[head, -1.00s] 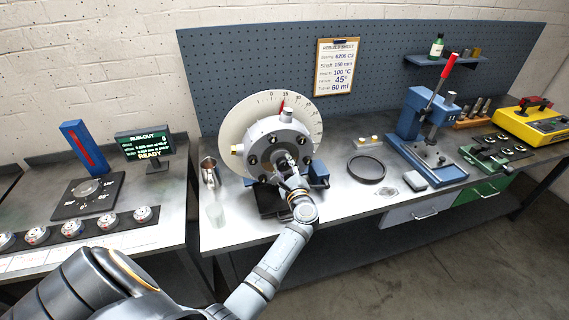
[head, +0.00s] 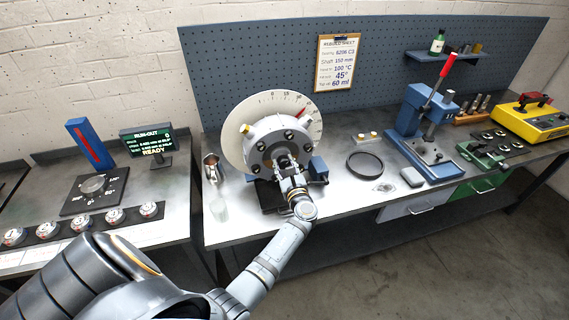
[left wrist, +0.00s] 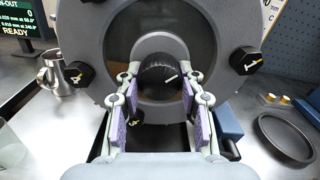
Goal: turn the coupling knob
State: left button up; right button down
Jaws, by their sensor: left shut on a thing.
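The rotor (head: 267,140) is a grey disc with black bolts around its rim, standing in front of a pale round dial (head: 233,134) with degree marks. The coupling knob (left wrist: 158,74) is black with a white mark and sits at the rotor's centre in the left wrist view. My left gripper (left wrist: 160,92) is shut on the knob, one purple-padded finger on each side. In the head view the left gripper (head: 287,168) covers most of the knob. A red pointer (head: 301,112) shows at the dial's upper right. My right gripper is not in view.
A metal cup (head: 211,168) and a clear beaker (head: 219,208) stand left of the rotor. A black ring (head: 365,166) lies to its right, with a blue press (head: 414,120) beyond. A run-out screen (head: 149,143) reads READY. The bench front is mostly clear.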

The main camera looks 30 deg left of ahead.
pick_arm(q)
jog(key=shift+r, duration=0.1)
jog(key=o, duration=1.2)
